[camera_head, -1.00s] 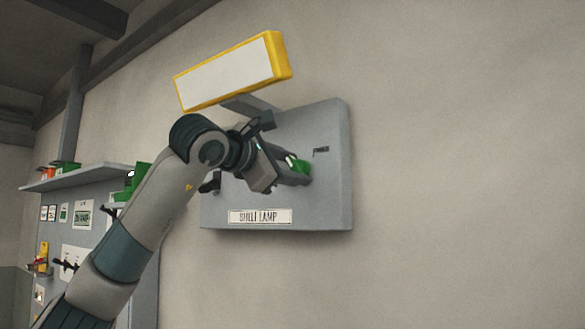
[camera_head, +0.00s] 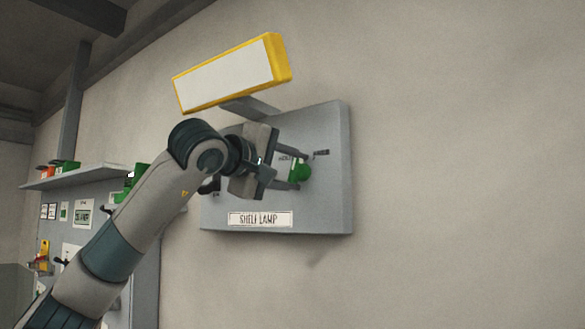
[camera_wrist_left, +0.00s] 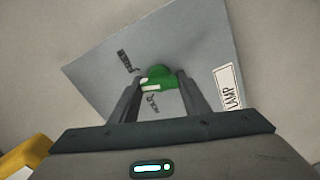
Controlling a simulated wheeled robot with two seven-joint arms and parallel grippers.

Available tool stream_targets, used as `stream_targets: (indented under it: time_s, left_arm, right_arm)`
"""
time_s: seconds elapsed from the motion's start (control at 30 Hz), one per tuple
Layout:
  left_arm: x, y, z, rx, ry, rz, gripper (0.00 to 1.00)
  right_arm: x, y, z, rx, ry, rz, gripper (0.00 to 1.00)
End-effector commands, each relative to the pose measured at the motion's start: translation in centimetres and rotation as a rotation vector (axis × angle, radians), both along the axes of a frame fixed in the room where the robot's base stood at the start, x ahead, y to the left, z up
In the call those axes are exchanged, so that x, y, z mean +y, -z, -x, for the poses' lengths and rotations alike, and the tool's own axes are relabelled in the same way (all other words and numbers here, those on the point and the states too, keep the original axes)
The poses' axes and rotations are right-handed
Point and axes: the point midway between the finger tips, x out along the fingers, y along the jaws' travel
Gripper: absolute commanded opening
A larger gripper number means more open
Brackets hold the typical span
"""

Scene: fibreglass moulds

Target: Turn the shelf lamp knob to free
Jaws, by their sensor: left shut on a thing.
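The shelf lamp panel (camera_head: 330,205) is a grey box on the wall with a "SHELF LAMP" label (camera_head: 260,218). Its green knob (camera_head: 300,173) sits on the right part of the face. My left gripper (camera_head: 299,170) is shut on the knob, one finger above it and one below in the head view. In the left wrist view the green knob (camera_wrist_left: 160,76) is between the two fingertips, its white mark (camera_wrist_left: 151,86) towards the left. My right gripper is out of view.
A yellow-framed lamp (camera_head: 228,75) juts out above the panel on a grey bracket. A shelf (camera_head: 85,178) with green and red items and a board with labels and levers are at the left. The wall to the right is bare.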

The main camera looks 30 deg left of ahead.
Motion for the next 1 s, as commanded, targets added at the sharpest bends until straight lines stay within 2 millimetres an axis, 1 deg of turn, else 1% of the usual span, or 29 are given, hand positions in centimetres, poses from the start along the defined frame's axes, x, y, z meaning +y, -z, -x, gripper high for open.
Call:
stream_targets:
  time_s: [0.2, 0.5, 0.7, 1.0]
  left_arm:
    - [0.0, 0.1, -0.1, -0.023, 0.000, -0.200, 0.20]
    - [-0.1, 0.2, -0.1, -0.050, 0.002, -0.403, 0.20]
    - [-0.2, 0.3, -0.1, -0.059, 0.003, -0.467, 0.20]
    - [-0.2, 0.4, -0.1, -0.060, 0.003, -0.486, 0.20]
  right_arm:
    - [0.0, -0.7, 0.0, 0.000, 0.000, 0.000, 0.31]
    - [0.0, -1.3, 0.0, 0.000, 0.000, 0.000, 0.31]
    - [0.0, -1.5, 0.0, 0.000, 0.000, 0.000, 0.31]
    - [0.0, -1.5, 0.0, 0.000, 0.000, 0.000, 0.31]
